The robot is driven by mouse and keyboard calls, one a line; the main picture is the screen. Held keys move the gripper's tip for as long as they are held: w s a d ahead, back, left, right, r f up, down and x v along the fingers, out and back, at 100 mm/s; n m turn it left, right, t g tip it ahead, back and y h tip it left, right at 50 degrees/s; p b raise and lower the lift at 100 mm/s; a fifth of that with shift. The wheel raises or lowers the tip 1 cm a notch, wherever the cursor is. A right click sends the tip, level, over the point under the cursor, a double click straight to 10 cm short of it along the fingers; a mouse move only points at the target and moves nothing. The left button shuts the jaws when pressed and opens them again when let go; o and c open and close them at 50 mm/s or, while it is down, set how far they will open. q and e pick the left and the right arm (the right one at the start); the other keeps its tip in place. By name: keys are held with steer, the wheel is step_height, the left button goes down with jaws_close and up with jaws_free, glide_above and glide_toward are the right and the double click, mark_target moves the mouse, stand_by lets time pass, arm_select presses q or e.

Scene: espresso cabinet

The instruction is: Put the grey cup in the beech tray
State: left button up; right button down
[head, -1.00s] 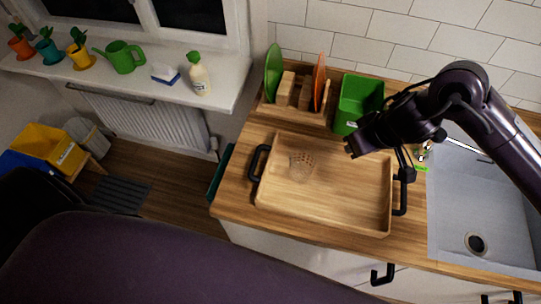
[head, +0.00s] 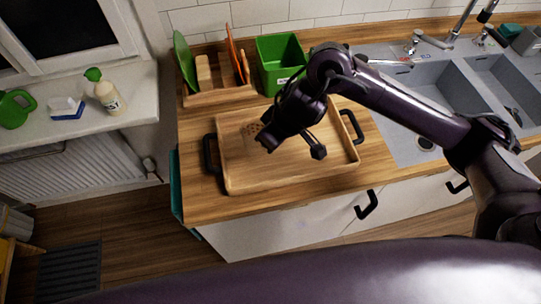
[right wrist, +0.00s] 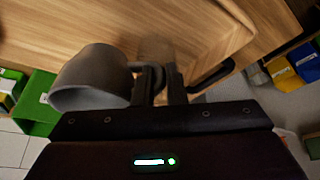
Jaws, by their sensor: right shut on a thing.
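My right gripper (right wrist: 160,88) is shut on the handle of the grey cup (right wrist: 88,82), which hangs to the left of the fingers in the right wrist view. In the head view my right gripper (head: 268,142) is above the beech tray (head: 290,177), near its middle left. The cup is hidden behind my gripper and arm there. The tray has black handles at both ends and lies on the wooden counter. Its wood also fills the upper part of the right wrist view (right wrist: 205,30). My left gripper is not in view.
A perforated brownish item (head: 250,129) shows in the tray's far left part, partly behind my arm. A dish rack (head: 218,95) with green and orange plates and a green bin (head: 281,65) stand behind the tray. The sink (head: 405,140) is to the right. The tray's front part is bare.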

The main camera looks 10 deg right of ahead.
step_height(320, 180, down, 2)
steer(key=shift+d+f, duration=0.1)
steer(key=shift+f, duration=0.1)
step_height(320, 180, down, 4)
steer(key=shift+f, duration=0.1)
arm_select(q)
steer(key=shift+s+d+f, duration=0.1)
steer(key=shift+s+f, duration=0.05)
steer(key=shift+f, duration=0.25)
arm_select(e)
steer(key=shift+w+f, duration=0.1)
steer(key=shift+f, duration=0.1)
arm_select(q)
steer(key=shift+b, duration=0.3)
arm_select(e)
steer(key=shift+f, duration=0.1)
steer(key=c, duration=1.5)
jaws_free()
